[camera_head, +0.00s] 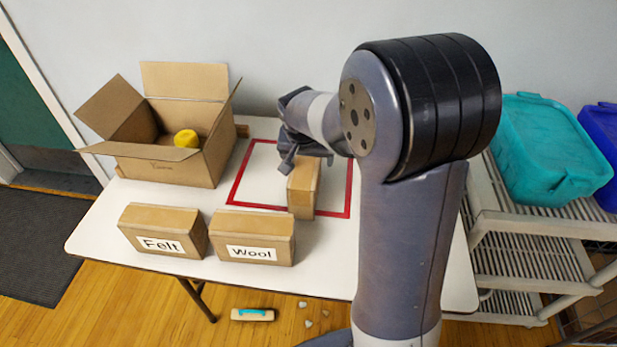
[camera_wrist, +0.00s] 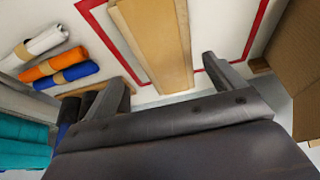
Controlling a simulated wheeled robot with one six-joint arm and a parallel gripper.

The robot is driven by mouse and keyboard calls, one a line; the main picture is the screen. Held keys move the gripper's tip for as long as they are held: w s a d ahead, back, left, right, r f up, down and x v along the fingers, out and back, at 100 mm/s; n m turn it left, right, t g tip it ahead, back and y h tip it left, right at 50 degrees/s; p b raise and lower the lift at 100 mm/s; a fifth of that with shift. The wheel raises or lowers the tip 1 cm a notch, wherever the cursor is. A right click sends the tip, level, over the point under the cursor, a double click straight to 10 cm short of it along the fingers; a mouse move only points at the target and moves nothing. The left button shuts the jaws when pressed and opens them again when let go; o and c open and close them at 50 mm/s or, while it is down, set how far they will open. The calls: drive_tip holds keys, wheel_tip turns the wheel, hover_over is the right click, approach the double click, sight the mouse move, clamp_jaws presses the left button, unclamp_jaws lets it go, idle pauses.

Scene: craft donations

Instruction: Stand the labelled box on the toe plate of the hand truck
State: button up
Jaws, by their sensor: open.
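Two closed cardboard boxes with white labels stand at the table's front: the Felt box (camera_head: 163,230) and the Wool box (camera_head: 253,238). A third cardboard box (camera_head: 303,187), with no label visible, stands inside the red taped outline (camera_head: 234,184) and crosses its front line. My gripper (camera_head: 307,158) is open just above and behind this third box. In the wrist view the third box (camera_wrist: 150,40) lies ahead, between the open fingers (camera_wrist: 165,68) but beyond their tips. My arm hides part of the table. No hand truck shows in either view.
A large open carton (camera_head: 170,166) with a yellow item (camera_head: 186,138) stands at the table's back left. Rolls of orange (camera_wrist: 52,65), white and blue material show in the wrist view. A shelf cart (camera_head: 540,226) bears a teal tub (camera_head: 548,150). A brush (camera_head: 252,314) lies on the floor.

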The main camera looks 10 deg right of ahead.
sight(305, 164)
drive_tip(key=x, duration=0.3)
drive_tip(key=w+x, duration=0.1)
drive_tip(key=x, duration=0.3)
drive_tip(key=shift+a+f, duration=0.1)
drive_tip(key=shift+a, duration=0.1)
drive_tip(key=shift+f, duration=0.1)
drive_tip(key=shift+f, duration=0.25)
idle(0.5)
drive_tip(key=shift+c, duration=0.6)
drive_tip(key=shift+r, duration=0.1)
drive_tip(key=c, duration=1.3)
